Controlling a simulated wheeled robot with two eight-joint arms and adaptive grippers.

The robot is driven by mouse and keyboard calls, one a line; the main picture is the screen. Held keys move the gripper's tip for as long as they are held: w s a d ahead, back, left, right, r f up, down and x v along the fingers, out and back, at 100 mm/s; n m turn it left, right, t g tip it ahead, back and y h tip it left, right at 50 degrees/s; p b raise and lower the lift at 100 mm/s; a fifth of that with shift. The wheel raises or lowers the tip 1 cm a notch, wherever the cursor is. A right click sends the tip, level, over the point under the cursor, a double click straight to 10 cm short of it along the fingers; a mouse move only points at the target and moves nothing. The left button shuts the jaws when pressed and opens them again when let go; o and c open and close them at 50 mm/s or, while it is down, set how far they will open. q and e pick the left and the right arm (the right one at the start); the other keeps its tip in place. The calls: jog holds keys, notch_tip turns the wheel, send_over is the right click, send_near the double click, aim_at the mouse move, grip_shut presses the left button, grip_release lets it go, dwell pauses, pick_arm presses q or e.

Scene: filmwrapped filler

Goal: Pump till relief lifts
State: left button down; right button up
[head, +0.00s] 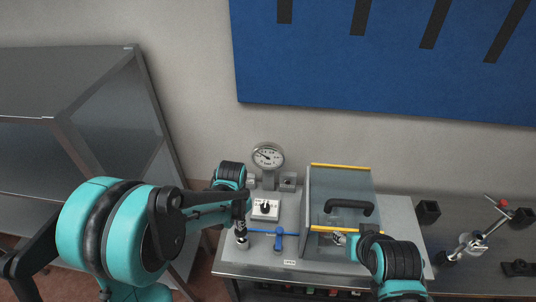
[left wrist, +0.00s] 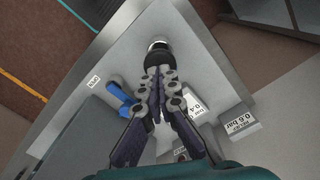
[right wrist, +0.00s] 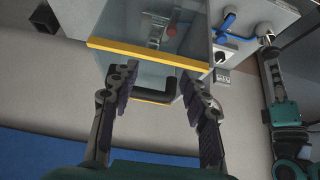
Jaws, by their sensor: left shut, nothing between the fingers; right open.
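A round dial gauge (head: 268,157) stands at the back of the bench panel, its fine reading too small to tell. A block marked relief 0.6 bar (left wrist: 240,120) and a 0.4 bar label (left wrist: 196,106) lie right of the fingers. A blue lever (head: 280,236) sits beside the fitting. My right gripper (right wrist: 158,80) is open near the clear cover's black handle (right wrist: 181,90).
The clear cover (head: 325,190) with yellow edges stands right of the lever. A box with a black knob (head: 265,208) is behind the lever. A metal stand with a red knob (head: 486,230) and black blocks are at right. A grey shelf cabinet (head: 75,125) stands left.

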dwell(0.3)
pick_arm(q)
notch_tip(320, 180, down, 5)
jog(key=b, duration=0.4)
jog(key=shift+r+b, duration=0.1)
jog(key=shift+b, duration=0.2)
notch_tip(320, 180, up, 5)
jog(key=p, duration=0.4)
jog(key=shift+p, duration=0.4)
notch_tip(320, 180, down, 5)
jog(key=b, duration=0.5)
notch_tip(320, 180, up, 5)
jog(key=p, duration=0.4)
jog(key=shift+p, duration=0.4)
jog(key=shift+f, duration=0.2)
